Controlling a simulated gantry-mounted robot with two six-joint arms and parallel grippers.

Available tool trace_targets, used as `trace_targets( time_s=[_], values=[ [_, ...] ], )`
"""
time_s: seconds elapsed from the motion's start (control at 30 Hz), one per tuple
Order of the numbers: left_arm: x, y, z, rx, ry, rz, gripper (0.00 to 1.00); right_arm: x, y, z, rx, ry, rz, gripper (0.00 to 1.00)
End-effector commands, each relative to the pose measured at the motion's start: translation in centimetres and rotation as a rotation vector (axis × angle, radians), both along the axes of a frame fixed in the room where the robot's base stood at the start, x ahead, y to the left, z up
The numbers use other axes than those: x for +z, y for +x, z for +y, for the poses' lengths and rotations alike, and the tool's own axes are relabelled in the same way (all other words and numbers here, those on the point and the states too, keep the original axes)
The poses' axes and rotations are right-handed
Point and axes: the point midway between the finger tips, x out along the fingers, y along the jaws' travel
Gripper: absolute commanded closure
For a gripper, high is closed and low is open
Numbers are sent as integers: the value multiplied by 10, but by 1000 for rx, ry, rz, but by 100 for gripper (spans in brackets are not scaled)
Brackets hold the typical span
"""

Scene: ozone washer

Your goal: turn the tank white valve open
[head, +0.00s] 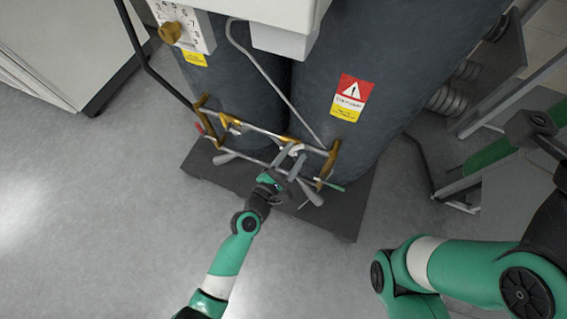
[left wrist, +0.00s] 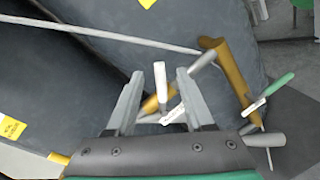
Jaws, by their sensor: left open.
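In the left wrist view, a white valve lever (left wrist: 160,80) stands upright between the two fingers of my left gripper (left wrist: 158,88). The fingers are open, one on each side of the lever, and I see no clear contact. A small white label (left wrist: 173,114) hangs near the lever's lower end. In the head view, my left gripper (head: 289,160) reaches the pipework at the front of the dark tanks, and the white lever is hard to tell apart from it there. Part of my right arm shows at the lower right, but its fingers are not clear.
Brass and grey pipes (left wrist: 232,70) run close around the gripper. A green-handled valve (left wrist: 272,90) is to its right. Two dark tanks (head: 375,60) stand behind on a dark base (head: 345,222). A grey rod slants across. Floor at the front left is clear.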

Motion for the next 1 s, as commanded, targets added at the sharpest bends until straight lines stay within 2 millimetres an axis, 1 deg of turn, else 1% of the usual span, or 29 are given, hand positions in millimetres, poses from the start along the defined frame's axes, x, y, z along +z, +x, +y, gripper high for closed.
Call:
trace_targets(
  time_s=[0.03, 0.07, 0.2, 0.3, 0.43, 0.67, 0.7, 0.77, 0.8, 0.87, 0.93, 0.97, 1.0],
  values=[
    [6, -13, 7, 2, 0, 4, 48, 13, 0, 0, 0, 0, 0, 50],
    [7, -19, 10, 2, 0, 4, 48, 16, 0, 0, 0, 0, 0, 50],
    [9, -47, 24, 1, 0, 4, 48, 25, 0, 0, 0, 0, 0, 50],
    [9, -61, 32, 1, 1, 3, 48, 26, 0, 0, 0, 0, 0, 50],
    [9, -69, 35, 0, 0, 2, 48, 27, 0, 0, 0, 0, 0, 50],
    [9, -69, 36, 0, 0, 2, 48, 26, 0, 0, 0, 0, 0, 50],
    [9, -69, 35, 0, 1, 1, 55, 26, 0, 0, 0, 0, 0, 50],
    [9, -69, 35, -2, 13, -5, 66, 26, 0, 0, 0, 0, 0, 50],
    [9, -69, 35, -6, 34, -16, 73, 26, 0, 0, 0, 0, 0, 50],
    [8, -70, 33, -20, 82, -36, 84, 27, 0, 0, 0, 0, 0, 50],
    [6, -73, 29, -57, 164, -70, 96, 27, 0, 0, 0, 0, 0, 50],
    [5, -75, 26, -76, 205, -89, 100, 27, 0, 0, 0, 0, 0, 50],
    [5, -77, 22, -107, 264, -119, 100, 27, 0, 0, 0, 0, 0, 50]
  ],
)
